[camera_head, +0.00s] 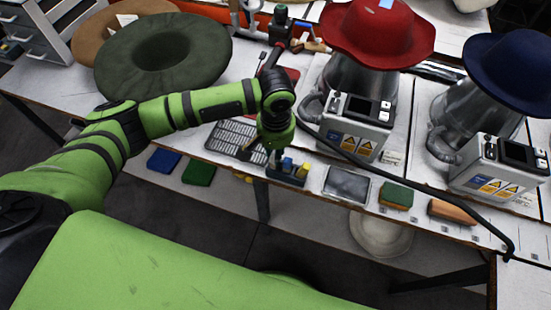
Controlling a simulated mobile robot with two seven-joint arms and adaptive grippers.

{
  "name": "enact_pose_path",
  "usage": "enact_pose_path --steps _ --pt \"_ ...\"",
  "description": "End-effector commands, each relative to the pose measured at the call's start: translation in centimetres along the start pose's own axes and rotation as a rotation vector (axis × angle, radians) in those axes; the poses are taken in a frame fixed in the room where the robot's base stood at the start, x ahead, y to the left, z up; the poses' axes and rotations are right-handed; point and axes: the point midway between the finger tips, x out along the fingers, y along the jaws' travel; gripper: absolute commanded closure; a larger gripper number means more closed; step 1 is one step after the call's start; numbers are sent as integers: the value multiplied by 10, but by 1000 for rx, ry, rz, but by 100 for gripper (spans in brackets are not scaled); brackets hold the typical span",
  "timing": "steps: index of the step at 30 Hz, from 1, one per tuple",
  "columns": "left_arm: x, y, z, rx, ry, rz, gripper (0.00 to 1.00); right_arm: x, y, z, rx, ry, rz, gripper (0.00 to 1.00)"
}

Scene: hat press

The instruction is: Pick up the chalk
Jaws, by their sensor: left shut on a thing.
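My left gripper (275,155) points down at the front of the table, at a small dark holder (288,180) with short coloured pieces in it. A blue piece (287,164) and a yellowish piece (303,170) of what looks like chalk stand beside the fingers. The gripper is shut on a chalk; its fingers and wrist hide most of that chalk, so its colour and whether it has left the holder cannot be told. My right gripper is not in view.
Presses carry a red hat (377,32) and a blue hat (510,70). A dark green hat (165,58) lies behind my arm.

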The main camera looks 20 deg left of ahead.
Motion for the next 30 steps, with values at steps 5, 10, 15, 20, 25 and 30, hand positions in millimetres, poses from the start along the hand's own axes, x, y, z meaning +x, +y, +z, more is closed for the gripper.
enact_pose_path --steps 5,10,15,20,25,30 --pt "-10 0 -1 0 1 0 100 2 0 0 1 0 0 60" --pt "-42 0 -1 1 4 2 100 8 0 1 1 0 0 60" --pt "-75 0 -1 1 3 1 100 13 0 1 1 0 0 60" --pt "-95 0 -1 -1 0 1 100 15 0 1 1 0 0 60" --pt "-100 0 0 0 -2 0 100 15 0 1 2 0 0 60" --pt "-100 0 0 0 -2 0 100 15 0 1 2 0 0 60"
